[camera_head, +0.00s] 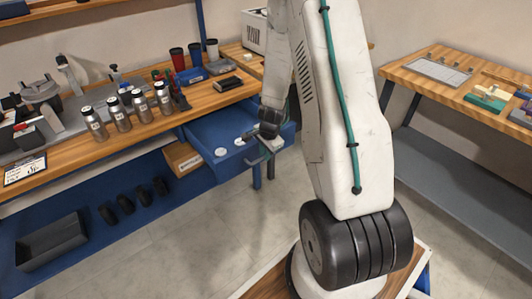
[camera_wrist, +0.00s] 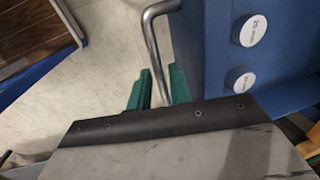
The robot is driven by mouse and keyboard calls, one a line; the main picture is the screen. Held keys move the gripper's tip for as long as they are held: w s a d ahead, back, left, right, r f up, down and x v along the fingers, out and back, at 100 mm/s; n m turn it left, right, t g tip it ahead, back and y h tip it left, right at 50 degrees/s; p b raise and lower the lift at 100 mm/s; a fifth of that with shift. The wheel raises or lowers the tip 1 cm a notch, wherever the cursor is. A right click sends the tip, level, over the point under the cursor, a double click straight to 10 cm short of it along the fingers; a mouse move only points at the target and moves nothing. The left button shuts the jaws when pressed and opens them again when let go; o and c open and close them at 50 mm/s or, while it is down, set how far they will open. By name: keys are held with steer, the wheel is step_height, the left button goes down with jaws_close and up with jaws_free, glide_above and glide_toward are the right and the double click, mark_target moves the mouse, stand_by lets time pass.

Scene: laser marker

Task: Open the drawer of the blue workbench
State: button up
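The blue workbench's drawer (camera_head: 208,132) juts out from under the wooden top, with two white discs (camera_head: 220,152) in it. In the wrist view the drawer (camera_wrist: 217,75) fills the upper right, with the same discs (camera_wrist: 249,30). Its bent grey metal handle (camera_head: 255,160) also shows in the wrist view (camera_wrist: 150,35). My gripper (camera_head: 262,146) is at the handle. Its green fingers (camera_wrist: 160,88) stand apart, one on each side of the handle bar, with a narrow gap visible. Contact with the bar is hard to make out.
Several steel bottles (camera_head: 120,114), cups and tools stand on the workbench top. A cardboard box (camera_head: 183,158) sits below it, left of the drawer. A second wooden bench (camera_head: 430,88) stands at the right. The floor (camera_head: 220,225) in front of the drawer is clear.

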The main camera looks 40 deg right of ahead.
step_height(320, 180, up, 8)
steer(key=s, duration=0.1)
steer(key=shift+s+f, duration=0.15)
steer(key=shift+s, duration=0.05)
stand_by(0.4)
steer(key=shift+a, duration=0.1)
stand_by(0.3)
steer(key=s+a+r+n, duration=0.9)
steer(key=s+a+r, duration=0.2)
steer(key=r, duration=0.3)
steer(key=s+a+r+n, duration=0.9)
steer(key=s+a+r, duration=0.1)
steer(key=s+r, duration=0.3)
steer(key=shift+a+r+n+g, duration=0.3)
steer(key=shift+a+r+g, duration=0.1)
steer(key=shift+r, duration=0.05)
